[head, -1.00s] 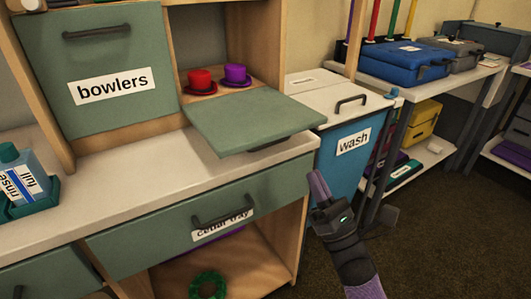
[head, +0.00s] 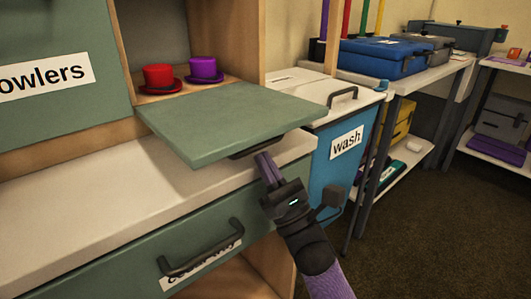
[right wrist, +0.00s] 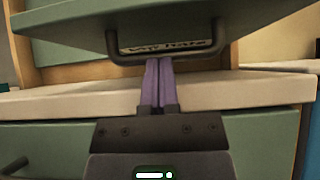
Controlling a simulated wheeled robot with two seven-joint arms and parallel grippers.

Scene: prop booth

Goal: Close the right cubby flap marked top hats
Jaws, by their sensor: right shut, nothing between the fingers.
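The right cubby flap (head: 225,122) is a green panel hanging open, about level, out over the white counter. Its underside shows in the right wrist view (right wrist: 75,18), with a dark bar handle (right wrist: 122,55) and a partly hidden label (right wrist: 165,46) behind it. A red top hat (head: 158,77) and a purple top hat (head: 206,69) stand in the cubby behind the flap. My right gripper (head: 266,165) is shut and empty, its purple fingers just below the flap's front edge by the handle. Whether they touch it I cannot tell. My left gripper is not in view.
The closed bowlers flap (head: 60,80) is at the left. The counter (head: 110,185) below is clear, with a closed drawer (head: 130,255) under it. A blue wash bin (head: 343,165) stands close right of the flap. Cases lie on the shelf (head: 445,80) beyond.

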